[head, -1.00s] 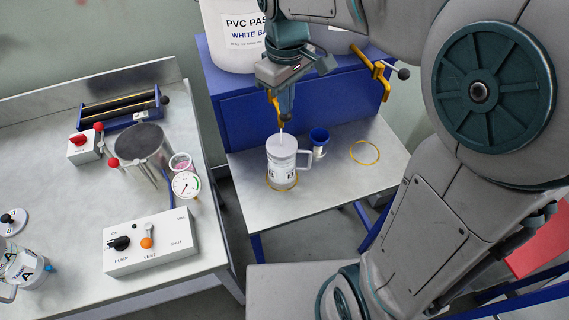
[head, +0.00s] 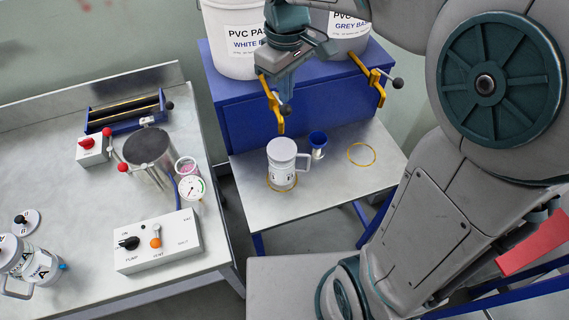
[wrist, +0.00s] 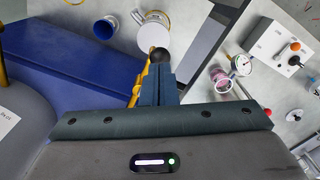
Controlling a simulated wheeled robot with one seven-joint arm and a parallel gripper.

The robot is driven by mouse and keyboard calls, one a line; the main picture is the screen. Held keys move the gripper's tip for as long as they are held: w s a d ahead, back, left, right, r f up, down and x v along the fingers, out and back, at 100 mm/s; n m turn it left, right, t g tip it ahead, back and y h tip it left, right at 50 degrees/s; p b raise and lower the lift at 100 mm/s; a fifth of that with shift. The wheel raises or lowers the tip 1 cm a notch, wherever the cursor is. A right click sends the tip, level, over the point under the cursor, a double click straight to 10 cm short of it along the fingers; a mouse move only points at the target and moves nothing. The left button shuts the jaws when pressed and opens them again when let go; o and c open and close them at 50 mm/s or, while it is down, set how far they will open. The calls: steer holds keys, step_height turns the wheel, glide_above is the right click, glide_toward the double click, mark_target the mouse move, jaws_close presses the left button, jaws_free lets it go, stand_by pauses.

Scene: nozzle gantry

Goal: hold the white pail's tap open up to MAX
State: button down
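The white pail (head: 232,50) stands at the back left of the blue stand. Its yellow tap (head: 273,108) hangs over the stand's front, with a black lever knob (head: 286,109). My gripper (head: 283,92) is just above and beside the knob, fingers together. In the wrist view the knob (wrist: 160,55) sits at the tips of my shut fingers (wrist: 158,86); contact is hard to tell. Below the tap, a white handled jug (head: 282,165) stands on a yellow ring mark; its top is pale. No stream shows between tap and jug. I cannot read a MAX mark.
The grey pail (head: 343,40) has its own yellow tap (head: 370,78) to the right. A small blue cup (head: 318,142) stands right of the jug, near an empty yellow ring (head: 361,154). The left bench (head: 85,220) holds a pump box (head: 158,243), a pot and a gauge.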

steer(key=shift+r, duration=0.1)
stand_by(0.3)
step_height(320, 180, up, 5)
steer(key=p, duration=0.4)
stand_by(0.4)
steer(key=s+d+f+m+t+b, duration=0.2)
steer(key=s+d+f+m, duration=0.3)
steer(key=s+d+m, duration=0.4)
steer(key=s+d+t, duration=0.1)
steer(key=s+d, duration=0.2)
steer(key=shift+s+f+t, duration=0.35)
steer(key=shift+f+t, duration=0.05)
steer(key=shift+w+r, duration=0.1)
